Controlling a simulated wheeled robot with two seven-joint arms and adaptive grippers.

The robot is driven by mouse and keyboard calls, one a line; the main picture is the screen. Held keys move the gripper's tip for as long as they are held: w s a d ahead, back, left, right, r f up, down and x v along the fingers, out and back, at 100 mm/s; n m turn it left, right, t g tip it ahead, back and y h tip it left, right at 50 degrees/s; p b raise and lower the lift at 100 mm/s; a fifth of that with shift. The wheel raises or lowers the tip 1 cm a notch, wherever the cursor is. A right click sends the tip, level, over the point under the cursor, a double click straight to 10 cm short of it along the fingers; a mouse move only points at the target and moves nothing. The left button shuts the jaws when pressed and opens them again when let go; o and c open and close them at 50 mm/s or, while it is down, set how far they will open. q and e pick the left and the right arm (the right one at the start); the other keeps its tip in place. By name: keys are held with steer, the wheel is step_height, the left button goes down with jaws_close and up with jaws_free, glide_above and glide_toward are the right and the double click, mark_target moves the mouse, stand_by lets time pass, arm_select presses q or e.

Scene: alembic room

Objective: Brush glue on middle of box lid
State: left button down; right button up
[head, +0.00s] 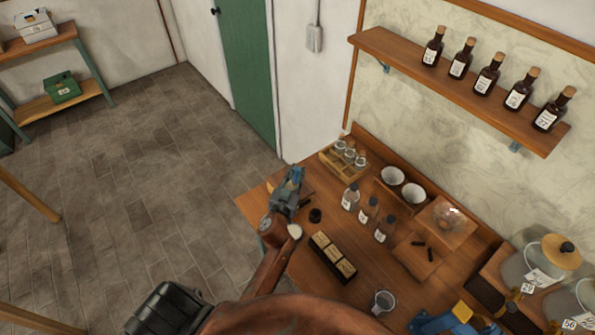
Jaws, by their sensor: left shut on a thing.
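My left gripper (289,188) is over the left part of the wooden workbench (330,289), near its left edge. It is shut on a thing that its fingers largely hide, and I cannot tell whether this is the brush. A pale round spot (294,231) shows just below the gripper; I cannot tell what it is. A small black pot (315,215) stands right of the gripper. A dark holder with light wooden blocks (333,257) lies below the pot. I cannot make out the box lid for certain.
Three labelled bottles (367,211) stand right of the black pot. A rack of glass jars (345,157) and white bowls (403,184) are behind them. A metal cup (383,302) and a blue-and-yellow object (447,319) are at the front. Brown bottles stand on the wall shelf (455,88).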

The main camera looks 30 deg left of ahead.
arm_select(q)
steer(key=shift+s+a, duration=0.25)
steer(key=shift+s, duration=0.2)
steer(key=shift+w+a+p, duration=0.1)
steer(key=shift+w+a, duration=0.2)
steer(key=shift+a, duration=0.4)
steer(key=shift+w+a+p, duration=0.15)
steer(key=shift+w+a, duration=0.15)
steer(key=shift+a, duration=0.45)
steer(key=shift+w+a+p, duration=0.1)
steer(key=shift+w+a, duration=0.2)
steer(key=shift+a, duration=0.4)
steer(key=shift+s+d+f, duration=0.1)
steer(key=shift+s+d, duration=0.2)
steer(key=shift+d, duration=0.45)
steer(key=shift+s+d+r, duration=0.1)
steer(key=shift+s+d, duration=0.25)
steer(key=shift+d, duration=0.35)
steer(key=shift+s+d+f, duration=0.1)
steer(key=shift+s+d, duration=0.2)
steer(key=shift+d, duration=0.45)
steer(key=shift+w+a+p, duration=0.1)
steer(key=shift+w+a, duration=0.2)
steer(key=shift+a, duration=0.45)
steer(key=shift+w+a+p, duration=0.1)
steer(key=shift+w+a, duration=0.25)
steer(key=shift+a, duration=0.4)
steer(key=shift+w+a+p, duration=0.1)
steer(key=shift+w+a, duration=0.2)
steer(key=shift+a, duration=0.45)
